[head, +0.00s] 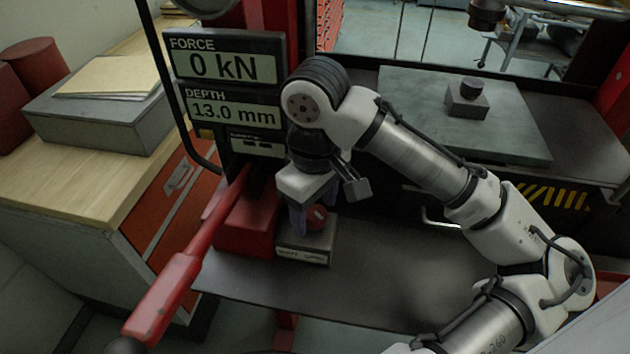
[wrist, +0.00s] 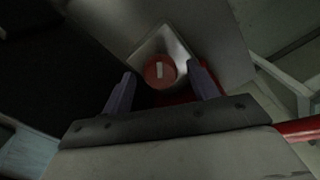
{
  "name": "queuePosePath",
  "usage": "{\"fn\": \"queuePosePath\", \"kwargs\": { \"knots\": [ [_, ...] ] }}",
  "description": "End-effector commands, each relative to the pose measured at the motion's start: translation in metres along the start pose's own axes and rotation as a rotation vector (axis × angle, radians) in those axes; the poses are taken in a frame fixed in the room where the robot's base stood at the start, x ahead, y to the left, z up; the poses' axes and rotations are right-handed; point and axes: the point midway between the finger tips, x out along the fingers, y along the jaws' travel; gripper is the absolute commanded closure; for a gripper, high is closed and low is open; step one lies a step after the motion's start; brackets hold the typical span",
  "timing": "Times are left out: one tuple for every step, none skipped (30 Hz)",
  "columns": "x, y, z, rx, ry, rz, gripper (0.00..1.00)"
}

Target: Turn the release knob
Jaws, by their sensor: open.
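The release knob (head: 316,216) is a small red round knob on a grey block (head: 305,247) with a pale label on its front. In the wrist view the knob (wrist: 160,70) is red with a white mark and lies just beyond the fingertips, between their lines. My gripper (head: 309,218) points down over the block and partly hides the knob in the head view. In the wrist view my gripper (wrist: 160,80) is open, with one finger on each side of the knob. I cannot tell whether a finger touches it.
A red lever (head: 175,285) reaches to the lower left from a red base (head: 246,228) beside the block. A display panel (head: 228,85) reads 0 kN and 13.0 mm. A grey plate (head: 420,105) holds a small dark block (head: 467,100). The dark shelf (head: 380,285) has free room to the right.

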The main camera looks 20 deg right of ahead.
Motion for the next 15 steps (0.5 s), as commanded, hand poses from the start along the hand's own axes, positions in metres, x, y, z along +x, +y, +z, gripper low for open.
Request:
{"fn": "queuePosePath", "kwargs": {
  "knots": [
    [-0.004, 0.001, 0.000, 0.001, 0.000, 0.004, 0.41],
    [-0.008, 0.001, 0.000, 0.001, 0.000, 0.005, 0.41],
    [-0.014, 0.001, 0.000, 0.001, 0.000, 0.006, 0.41],
    [-0.019, 0.001, 0.000, 0.001, 0.000, 0.006, 0.41],
    [-0.024, 0.000, -0.001, 0.000, 0.001, 0.006, 0.41],
    [-0.033, 0.001, 0.000, 0.001, 0.000, 0.007, 0.41],
    [-0.039, 0.001, -0.001, 0.002, 0.000, 0.008, 0.41],
    [-0.046, 0.001, -0.001, 0.002, 0.000, 0.007, 0.41],
    [-0.054, 0.000, -0.001, 0.000, 0.000, 0.007, 0.41],
    [-0.061, 0.001, -0.001, 0.003, 0.001, 0.007, 0.41],
    [-0.067, 0.001, 0.000, 0.002, 0.000, 0.007, 0.41],
    [-0.075, 0.001, -0.001, 0.002, 0.000, 0.007, 0.41],
    [-0.081, 0.000, -0.001, 0.001, 0.001, 0.006, 0.41],
    [-0.087, 0.000, 0.000, 0.002, 0.000, 0.007, 0.41],
    [-0.094, 0.001, 0.000, 0.002, 0.000, 0.005, 0.41]
  ]
}}
